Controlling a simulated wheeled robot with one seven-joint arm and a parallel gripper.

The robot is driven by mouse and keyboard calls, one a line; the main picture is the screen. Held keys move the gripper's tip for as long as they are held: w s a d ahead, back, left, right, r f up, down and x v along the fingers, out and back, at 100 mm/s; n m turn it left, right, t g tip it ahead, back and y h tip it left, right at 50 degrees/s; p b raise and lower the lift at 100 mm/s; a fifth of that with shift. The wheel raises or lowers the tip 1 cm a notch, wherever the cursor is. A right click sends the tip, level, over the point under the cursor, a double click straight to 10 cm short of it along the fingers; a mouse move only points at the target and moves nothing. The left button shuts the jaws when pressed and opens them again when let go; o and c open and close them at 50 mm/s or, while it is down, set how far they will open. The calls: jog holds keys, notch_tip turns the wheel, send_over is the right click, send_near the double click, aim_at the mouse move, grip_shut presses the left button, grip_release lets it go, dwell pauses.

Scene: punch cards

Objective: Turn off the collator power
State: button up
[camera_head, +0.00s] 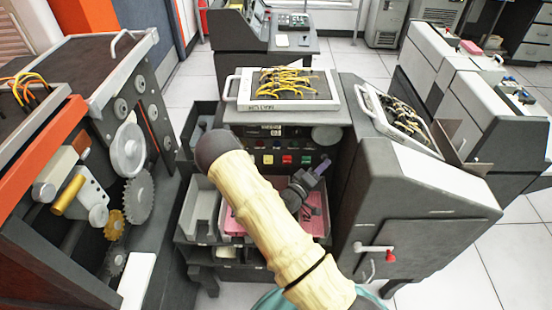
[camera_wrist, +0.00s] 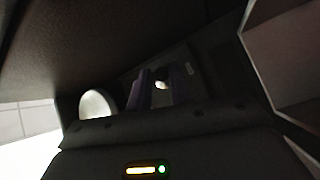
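The collator is the dark grey machine (camera_head: 365,210) in the middle of the head view, with a row of coloured buttons (camera_head: 288,159) on its front, including yellow, red and green ones. My gripper (camera_head: 322,168) is just right of these buttons, close to the machine's dark front. In the wrist view my gripper's two dark purple fingers (camera_wrist: 162,88) stand apart, so it is open. A small pale, knob-like spot (camera_wrist: 161,85) shows between them; I cannot tell whether they touch it. The wrist view is dark, and no power switch can be made out for certain.
A plugboard with yellow wires (camera_head: 285,88) lies on top of the collator. A red-tipped handle (camera_head: 390,256) is on its right side. Grey trays with pink cards (camera_head: 232,222) sit below my arm. A machine with exposed gears (camera_head: 137,198) stands close on the left.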

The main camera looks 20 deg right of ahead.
jog(key=s+a+r+n+g+y+p, duration=0.1)
jog(key=s+a+r+g+y+p, duration=0.1)
jog(key=a+r+y+p, duration=0.6)
jog(key=s+a+r+n+g+y+p, duration=0.1)
jog(key=s+a+r+g+y+p, duration=0.15)
jog(key=a+r+y, duration=0.55)
jog(key=s+a+r+m+g, duration=0.2)
jog(key=s+a+r, duration=0.1)
jog(key=s, duration=0.5)
jog(key=shift+r+m+y, duration=0.25)
jog(key=shift+m+y, duration=0.05)
jog(key=shift+m, duration=0.1)
dwell(1.5)
